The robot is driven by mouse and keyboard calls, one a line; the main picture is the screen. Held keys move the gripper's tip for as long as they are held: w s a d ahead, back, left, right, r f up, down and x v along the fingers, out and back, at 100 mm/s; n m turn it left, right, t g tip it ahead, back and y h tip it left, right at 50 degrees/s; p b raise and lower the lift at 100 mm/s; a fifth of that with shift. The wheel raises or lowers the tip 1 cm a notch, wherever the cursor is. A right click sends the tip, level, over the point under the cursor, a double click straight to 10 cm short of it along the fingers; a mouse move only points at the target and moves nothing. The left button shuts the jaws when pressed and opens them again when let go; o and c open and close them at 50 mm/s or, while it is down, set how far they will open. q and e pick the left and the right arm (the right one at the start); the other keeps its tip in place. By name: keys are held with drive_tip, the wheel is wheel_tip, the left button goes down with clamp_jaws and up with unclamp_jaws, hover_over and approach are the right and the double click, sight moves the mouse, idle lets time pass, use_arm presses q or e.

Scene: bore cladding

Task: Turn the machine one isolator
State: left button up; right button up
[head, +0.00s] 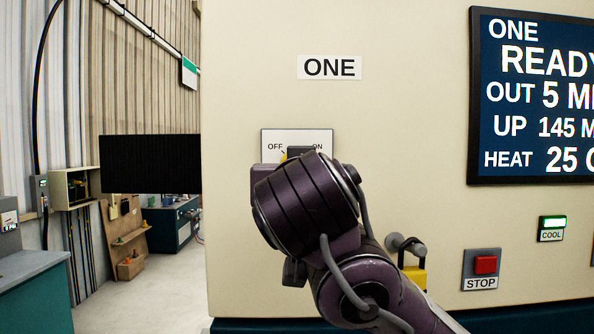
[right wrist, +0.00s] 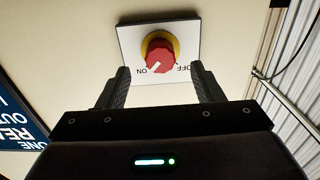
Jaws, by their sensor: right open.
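The machine one isolator is a red knob (right wrist: 159,57) on a yellow ring, set on a white plate (right wrist: 130,40) marked ON and OFF. In the head view the plate (head: 322,136) sits below the ONE label, and my right wrist hides most of the knob. My right gripper (right wrist: 160,72) is open in front of the plate, one finger to each side of the knob, with nothing visibly held. Contact with the knob cannot be told. My left gripper is not in view.
A dark screen (head: 535,100) reads ONE READY. Below it are a lit green COOL indicator (head: 552,223) and a red STOP button (head: 485,265). A yellow padlock (head: 415,280) hangs near a grey peg, close to my right arm. Open floor lies left of the panel.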

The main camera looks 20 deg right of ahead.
drive_tip(key=p+x, duration=0.4)
drive_tip(key=x, duration=0.2)
drive_tip(key=shift+w, duration=0.25)
drive_tip(key=shift+d+r, duration=0.1)
drive_tip(key=c, duration=1)
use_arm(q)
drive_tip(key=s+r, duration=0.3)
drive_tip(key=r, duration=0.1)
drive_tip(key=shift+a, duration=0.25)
use_arm(e)
drive_tip(key=shift+o, duration=0.2)
